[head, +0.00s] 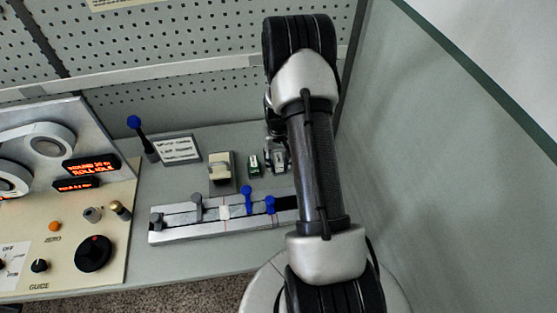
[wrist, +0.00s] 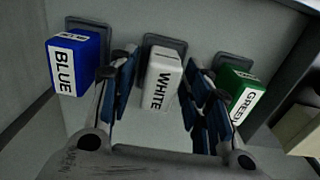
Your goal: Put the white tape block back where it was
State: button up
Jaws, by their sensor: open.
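The white tape block (wrist: 161,80), labelled WHITE, stands on a grey pad in the wrist view, between a blue block (wrist: 78,62) on the left and a green block (wrist: 238,95) on the right. My gripper (wrist: 160,75) is open, with one blue-padded finger on each side of the white block. A gap shows on both sides, and I see no clear contact. In the head view the green block (head: 254,165) shows just left of my gripper. The blue block is hidden behind my arm there.
A cream tape dispenser-like item (head: 219,168) stands left of the blocks. In front lies a slide rail (head: 180,225) with grey and blue knobs. A blue-knobbed lever (head: 134,123) and a sign (head: 179,149) stand behind left. A green-grey wall (head: 470,130) rises at right.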

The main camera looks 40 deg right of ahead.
notch_tip(320, 180, up, 12)
jog(key=p, duration=0.2)
notch_tip(320, 180, up, 9)
jog(key=n, duration=0.1)
send_over(278, 158)
jog(key=a, duration=0.6)
jog(key=s+a+r+n+t, duration=0.2)
jog(key=s+a+r, duration=0.3)
jog(key=a+r, duration=0.5)
jog(key=s+a+r+n+t, duration=0.1)
jog(key=s+a+r, duration=0.2)
jog(key=s+a, duration=0.2)
jog(key=s+a+r+n+t, duration=0.1)
jog(key=s+a, duration=0.4)
jog(key=s, duration=0.5)
notch_tip(278, 158, up, 2)
jog(key=shift+s+a+r+n+t, duration=0.15)
jog(key=shift+a+n+t, duration=0.2)
jog(key=shift+n, duration=0.35)
notch_tip(278, 158, down, 5)
jog(key=b, duration=0.5)
